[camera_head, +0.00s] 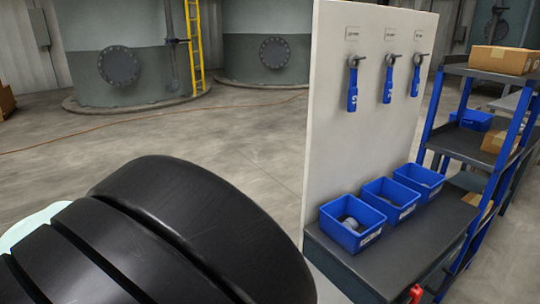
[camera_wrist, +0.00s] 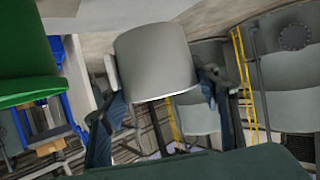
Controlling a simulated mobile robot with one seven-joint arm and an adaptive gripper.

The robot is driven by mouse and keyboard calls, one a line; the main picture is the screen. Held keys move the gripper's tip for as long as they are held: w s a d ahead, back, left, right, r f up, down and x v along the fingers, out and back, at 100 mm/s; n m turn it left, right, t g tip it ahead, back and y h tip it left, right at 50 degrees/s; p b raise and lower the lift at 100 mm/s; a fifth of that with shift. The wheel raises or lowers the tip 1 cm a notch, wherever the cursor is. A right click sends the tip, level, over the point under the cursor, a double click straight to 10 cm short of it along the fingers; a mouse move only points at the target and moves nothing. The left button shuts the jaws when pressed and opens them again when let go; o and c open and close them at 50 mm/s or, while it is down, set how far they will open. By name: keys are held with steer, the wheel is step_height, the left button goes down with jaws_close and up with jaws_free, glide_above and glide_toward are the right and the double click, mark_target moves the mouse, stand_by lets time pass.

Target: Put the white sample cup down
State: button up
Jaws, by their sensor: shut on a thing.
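The white sample cup (camera_wrist: 155,62) shows pale grey in the middle of the wrist view. My gripper (camera_wrist: 160,80) is shut on it, with one dark finger on each side of the cup. The cup is held up, with the room behind it, and no surface shows touching it. I cannot see inside the cup.
A dark workbench (camera_head: 420,237) stands at right with blue bins (camera_head: 388,199) in a row. Behind it a white panel (camera_head: 350,130) carries blue-handled valves (camera_head: 352,85). A blue shelf rack (camera_head: 465,72) holds boxes. A green object (camera_wrist: 25,60) is close at left in the wrist view.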

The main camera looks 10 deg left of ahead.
steer(key=w+a+f, duration=0.1)
steer(key=w+f, duration=0.1)
steer(key=w, duration=0.1)
steer(key=w+a+f, duration=0.1)
steer(key=w+f, duration=0.2)
steer(key=w+a+f, duration=0.1)
steer(key=w+f, duration=0.2)
steer(key=shift+w, duration=0.35)
steer(key=shift+w+a+f, duration=0.1)
steer(key=shift+w+f, duration=0.1)
steer(key=shift+f, duration=1.5)
steer(key=shift+f+b, duration=0.15)
steer(key=shift+b, duration=0.15)
steer(key=o, duration=1.1)
steer(key=shift+s+r+p, duration=0.15)
steer(key=shift+r+p, duration=0.15)
steer(key=shift+p, duration=0.15)
steer(key=v, duration=1.1)
steer(key=shift+s, duration=0.4)
steer(key=shift+w, duration=0.1)
